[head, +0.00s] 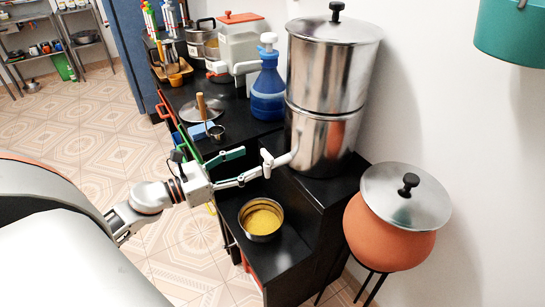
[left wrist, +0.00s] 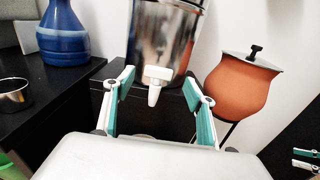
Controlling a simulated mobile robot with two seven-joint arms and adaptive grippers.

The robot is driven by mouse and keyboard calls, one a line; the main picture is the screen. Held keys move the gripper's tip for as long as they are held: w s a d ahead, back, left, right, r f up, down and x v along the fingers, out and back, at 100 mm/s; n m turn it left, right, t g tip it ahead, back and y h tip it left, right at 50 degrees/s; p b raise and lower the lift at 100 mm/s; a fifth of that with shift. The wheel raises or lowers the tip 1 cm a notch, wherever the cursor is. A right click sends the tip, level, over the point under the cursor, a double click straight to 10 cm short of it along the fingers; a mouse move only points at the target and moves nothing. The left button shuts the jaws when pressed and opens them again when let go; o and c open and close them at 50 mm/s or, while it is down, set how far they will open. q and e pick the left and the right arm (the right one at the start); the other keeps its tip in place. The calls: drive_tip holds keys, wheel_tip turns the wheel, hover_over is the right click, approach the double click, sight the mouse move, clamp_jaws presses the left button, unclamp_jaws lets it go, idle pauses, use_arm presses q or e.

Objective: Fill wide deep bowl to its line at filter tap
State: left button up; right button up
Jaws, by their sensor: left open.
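The tall steel filter (head: 325,130) stands on the black counter, its white tap (head: 270,160) pointing left over a lower black shelf. My left gripper (head: 254,162) is open at the tap. In the left wrist view, the tap (left wrist: 154,92) shows between the two spread teal fingers, with no clear contact. A round steel bowl (head: 261,218) sits upright on the lower shelf, below and slightly in front of the tap, and looks yellowish inside. Its fill line cannot be made out. Teal-and-white pieces at the right edge of the wrist view may be my right gripper (left wrist: 306,160); their opening is unclear.
A blue pump bottle (head: 268,92) stands left of the filter. A lid (head: 202,110) and a small steel cup (head: 216,133) lie on the counter. A clay pot (head: 385,232) with a steel lid stands at right. Tiled floor is open at left.

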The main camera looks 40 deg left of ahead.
sight(265, 154)
use_arm(q)
drive_tip(key=p+x, duration=0.1)
drive_tip(key=x, duration=0.6)
drive_tip(key=shift+r, duration=0.1)
drive_tip(key=shift+w, duration=0.15)
use_arm(e)
drive_tip(key=shift+s+f, duration=0.35)
drive_tip(key=shift+s, duration=0.25)
